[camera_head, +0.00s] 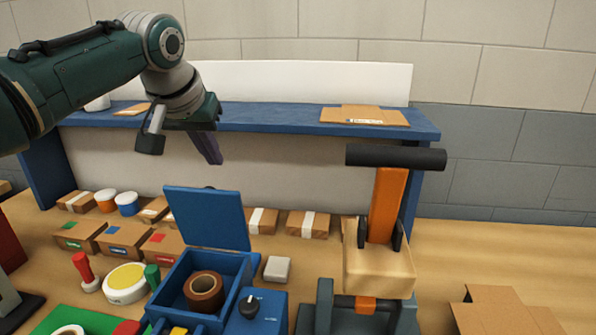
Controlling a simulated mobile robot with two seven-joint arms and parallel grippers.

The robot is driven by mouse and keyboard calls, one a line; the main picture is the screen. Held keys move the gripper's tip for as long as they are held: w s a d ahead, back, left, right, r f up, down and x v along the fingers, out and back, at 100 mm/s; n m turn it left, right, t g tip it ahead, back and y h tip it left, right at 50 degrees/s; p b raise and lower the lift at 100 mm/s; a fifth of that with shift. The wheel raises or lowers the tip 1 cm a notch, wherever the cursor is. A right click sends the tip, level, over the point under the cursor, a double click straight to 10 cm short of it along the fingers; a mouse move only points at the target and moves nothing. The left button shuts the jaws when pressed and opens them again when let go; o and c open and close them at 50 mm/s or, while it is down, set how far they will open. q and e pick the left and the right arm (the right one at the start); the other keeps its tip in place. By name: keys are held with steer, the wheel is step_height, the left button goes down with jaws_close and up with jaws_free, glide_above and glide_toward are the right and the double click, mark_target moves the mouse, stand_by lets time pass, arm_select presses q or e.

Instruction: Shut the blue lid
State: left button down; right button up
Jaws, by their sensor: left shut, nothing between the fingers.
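The blue lid (208,217) stands open, tilted back from the rear of a blue box (243,270) on the bench. A brown tape roll (205,288) lies inside the open box. My left gripper (213,160) is above and behind the lid, in front of the blue shelf. Its fingers point down, are shut and hold nothing. A gap shows between the fingers and the lid's top edge in the picture. My right gripper is not in view.
A black knob (249,306) is on a blue block beside the box. A device with an orange lever (384,205) and black handle stands to the right. Small cartons (122,240) and a yellow-topped round tub (126,282) are left of the box. A white block (277,269) sits close on its right.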

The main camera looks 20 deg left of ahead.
mark_target(212, 215)
arm_select(q)
steer(key=s+f+p, duration=0.2)
steer(key=f, duration=0.1)
steer(key=shift+s+d+p, duration=0.2)
steer(key=shift+d+p, duration=0.15)
steer(key=shift+p, duration=0.05)
steer(key=shift+s, duration=0.1)
stand_by(0.5)
